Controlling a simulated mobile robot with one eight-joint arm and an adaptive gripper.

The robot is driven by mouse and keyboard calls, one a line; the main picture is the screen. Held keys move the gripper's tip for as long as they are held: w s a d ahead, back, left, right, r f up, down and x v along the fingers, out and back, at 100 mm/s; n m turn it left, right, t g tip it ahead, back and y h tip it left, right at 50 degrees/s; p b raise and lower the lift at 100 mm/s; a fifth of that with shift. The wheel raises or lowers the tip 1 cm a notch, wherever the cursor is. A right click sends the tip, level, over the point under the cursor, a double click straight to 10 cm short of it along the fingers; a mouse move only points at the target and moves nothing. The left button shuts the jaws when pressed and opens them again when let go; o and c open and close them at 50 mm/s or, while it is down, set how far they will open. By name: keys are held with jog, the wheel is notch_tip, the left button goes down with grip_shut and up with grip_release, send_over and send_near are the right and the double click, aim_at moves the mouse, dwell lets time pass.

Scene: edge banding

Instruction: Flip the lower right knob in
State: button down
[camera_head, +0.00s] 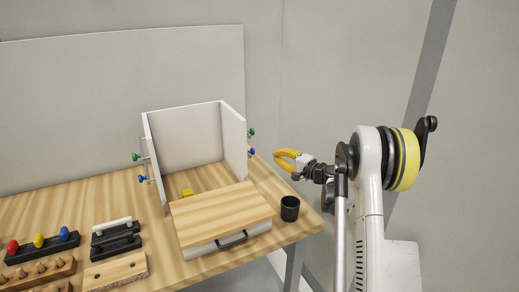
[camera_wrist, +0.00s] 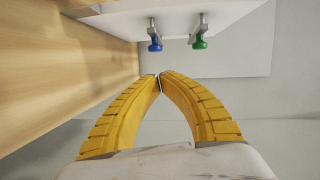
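The lower right knob is blue (camera_head: 251,152) and sticks out from the outer face of the white right side panel (camera_head: 234,142), with a green knob (camera_head: 251,132) above it. In the wrist view the blue knob (camera_wrist: 155,44) and the green knob (camera_wrist: 200,42) hang side by side on metal stems beyond my fingertips. My gripper (camera_head: 277,158) is to the right of the blue knob and apart from it. Its yellow fingers meet at the tips (camera_wrist: 160,78) in the wrist view, with nothing between them.
The wooden table (camera_head: 110,190) carries the white box, a drawer with a wooden top (camera_head: 222,212), a black cup (camera_head: 290,208) below my gripper, and a yellow block (camera_head: 187,192). Green (camera_head: 135,156) and blue (camera_head: 142,179) knobs are on the left panel. Tool racks stand at lower left.

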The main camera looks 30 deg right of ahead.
jog(key=d, duration=0.1)
jog(key=d+f, duration=0.1)
jog(key=d+m+t, duration=0.1)
jog(key=shift+d+f+h, duration=0.25)
jog(key=shift+f+h, duration=0.05)
jog(key=shift+f, duration=0.05)
jog(key=shift+w, duration=0.1)
jog(key=w+a+b, duration=0.3)
jog(key=w+a, duration=0.3)
jog(key=w, duration=0.3)
jog(key=shift+w+a+f+b, duration=0.2)
jog(key=shift+a+b, duration=0.1)
